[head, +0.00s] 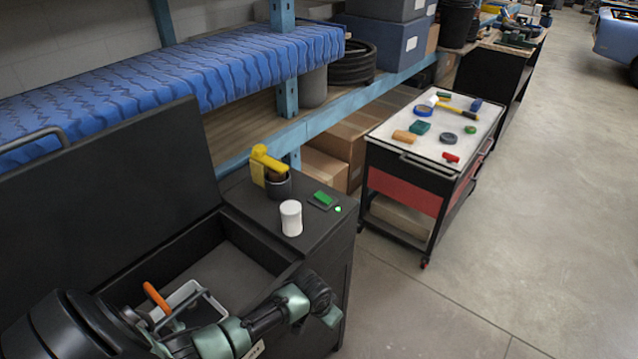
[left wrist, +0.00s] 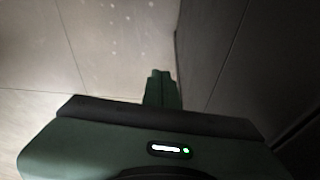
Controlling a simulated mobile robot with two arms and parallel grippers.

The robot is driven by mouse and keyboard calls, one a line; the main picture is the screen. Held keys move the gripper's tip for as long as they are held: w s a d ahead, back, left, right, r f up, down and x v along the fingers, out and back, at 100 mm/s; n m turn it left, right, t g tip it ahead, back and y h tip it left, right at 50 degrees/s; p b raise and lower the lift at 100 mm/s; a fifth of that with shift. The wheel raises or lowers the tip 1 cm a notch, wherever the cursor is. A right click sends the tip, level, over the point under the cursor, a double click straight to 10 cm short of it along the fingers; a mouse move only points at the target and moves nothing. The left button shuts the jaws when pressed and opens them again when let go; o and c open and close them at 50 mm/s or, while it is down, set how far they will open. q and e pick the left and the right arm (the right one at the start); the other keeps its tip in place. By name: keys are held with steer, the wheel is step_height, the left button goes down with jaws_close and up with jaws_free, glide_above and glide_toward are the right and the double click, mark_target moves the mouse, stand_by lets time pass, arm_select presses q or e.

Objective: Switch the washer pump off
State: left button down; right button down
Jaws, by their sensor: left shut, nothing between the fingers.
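The parts washer (head: 272,263) is a black cabinet with its lid (head: 110,185) raised and an open basin. On its right-hand top is a small dark plate with a green rocker switch (head: 322,198), which looks like the pump switch. A small green lamp (head: 338,209) beside it is lit. My left gripper (head: 332,316) is at the washer's front right corner, below and in front of the switch and apart from it. In the left wrist view, the left gripper's fingers (left wrist: 162,88) are shut and empty above the floor. My right gripper is not in view.
A white cylinder (head: 291,218) and a dark cup (head: 278,185) holding a yellow-handled tool (head: 266,162) stand left of the switch. An orange-handled item (head: 156,297) lies in the basin. A tool cart (head: 403,184) stands to the right; the floor (head: 470,290) in front is clear.

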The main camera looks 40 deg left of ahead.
arm_select(q)
steer(key=w+d+r+m, duration=0.1)
steer(key=w+r, duration=0.2)
steer(key=r, duration=0.5)
steer(key=w+r, duration=0.2)
steer(key=r, duration=0.6)
step_height(320, 180, up, 27)
steer(key=n+p, duration=0.1)
steer(key=n, duration=0.1)
glide_above(319, 195)
steer(key=s+d, duration=0.1)
steer(key=s, duration=0.3)
steer(key=shift+y, duration=0.4)
steer(key=p+x, duration=0.4)
steer(key=x, duration=0.8)
steer(key=shift+a+f, duration=0.15)
steer(key=shift+f, duration=0.95)
steer(key=shift+a+f, duration=0.1)
